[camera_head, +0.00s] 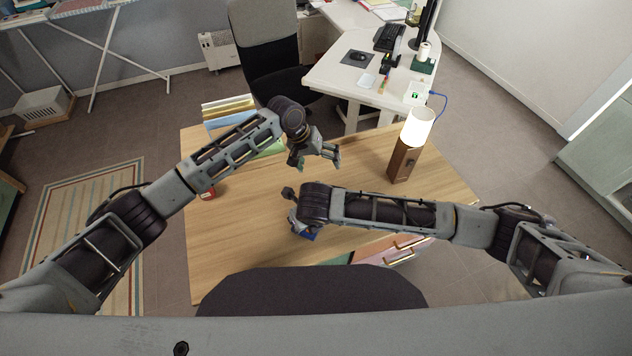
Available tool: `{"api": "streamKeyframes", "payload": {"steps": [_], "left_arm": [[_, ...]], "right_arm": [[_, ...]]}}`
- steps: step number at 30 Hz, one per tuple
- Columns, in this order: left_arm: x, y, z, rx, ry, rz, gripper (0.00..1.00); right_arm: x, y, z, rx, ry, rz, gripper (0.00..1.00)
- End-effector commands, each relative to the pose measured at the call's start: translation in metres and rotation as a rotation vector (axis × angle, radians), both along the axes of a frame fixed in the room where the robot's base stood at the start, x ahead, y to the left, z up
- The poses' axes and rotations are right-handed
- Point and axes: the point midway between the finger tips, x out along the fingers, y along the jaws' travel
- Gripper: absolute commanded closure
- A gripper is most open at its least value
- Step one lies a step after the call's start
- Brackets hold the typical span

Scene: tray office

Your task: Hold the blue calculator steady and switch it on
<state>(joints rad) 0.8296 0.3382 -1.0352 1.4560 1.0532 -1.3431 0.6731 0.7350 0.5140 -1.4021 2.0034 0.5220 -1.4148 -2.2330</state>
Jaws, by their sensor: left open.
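The blue calculator (308,236) lies on the wooden desk, near the middle. Only a small blue part of it shows; the rest is hidden under my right wrist and gripper. My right gripper (294,222) is at the calculator's left side, pointing down. Its fingers are mostly hidden, so I cannot tell whether they touch the calculator or are open or shut. My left gripper (318,159) is higher in the view, above the desk beyond the calculator. Its fingers are spread apart, with nothing between them.
A lit lamp with a wooden base (404,160) stands at the right of the desk (230,250). Colored folders (228,108) stand at the back left. A small red object (208,195) is beside my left forearm. Open drawers (395,248) show at the front right. The desk's left front is clear.

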Motion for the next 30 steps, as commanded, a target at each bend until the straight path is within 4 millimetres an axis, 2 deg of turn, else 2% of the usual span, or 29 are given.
{"api": "streamKeyframes", "payload": {"steps": [6,12,18,30], "left_arm": [[-0.032,-0.002,-0.006,0.171,0.005,-0.132,0.00],[-0.053,0.005,-0.012,0.311,0.007,-0.222,0.00],[-0.063,0.011,-0.014,0.383,0.006,-0.265,0.00],[-0.065,0.012,-0.014,0.394,0.008,-0.271,0.00]], "right_arm": [[0.000,0.000,0.000,0.000,0.000,0.000,0.64],[0.000,0.000,0.000,0.000,0.000,0.000,0.64],[0.000,0.000,0.000,0.000,0.000,0.000,0.64],[0.000,0.000,0.000,0.000,0.000,0.000,0.64]]}}
